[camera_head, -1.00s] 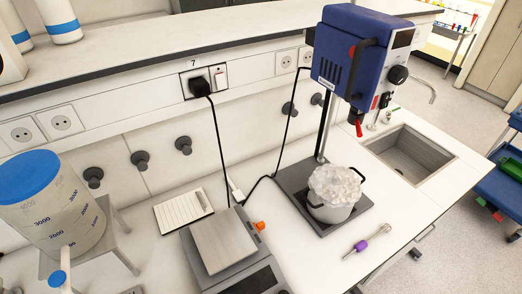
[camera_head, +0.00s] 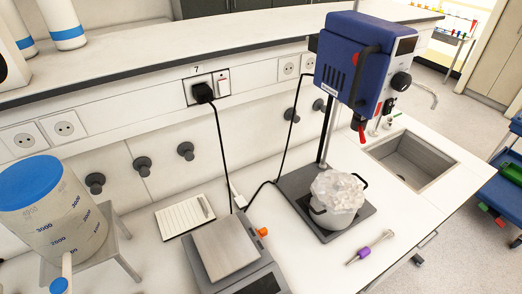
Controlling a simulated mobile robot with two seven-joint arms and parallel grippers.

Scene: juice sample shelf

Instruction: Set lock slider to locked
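The blue overhead stirrer (camera_head: 352,62) stands on its post above a grey base plate (camera_head: 300,201) at the right of the bench. It has a black handle and a round black knob (camera_head: 401,81) on its right face. Small red parts show on it, one red lever (camera_head: 362,134) hanging below the housing. I cannot tell which part is the lock slider. A metal pot (camera_head: 334,217) full of clear, ice-like lumps (camera_head: 338,191) stands on the base plate below the stirrer. Neither gripper is in view.
A balance (camera_head: 230,248) with an orange knob, a notepad (camera_head: 184,215) and a purple-handled tool (camera_head: 370,248) lie on the bench. A blue-lidded container (camera_head: 45,207) on a stand is at left. A sink (camera_head: 412,157) is at right. A black cable crosses the bench.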

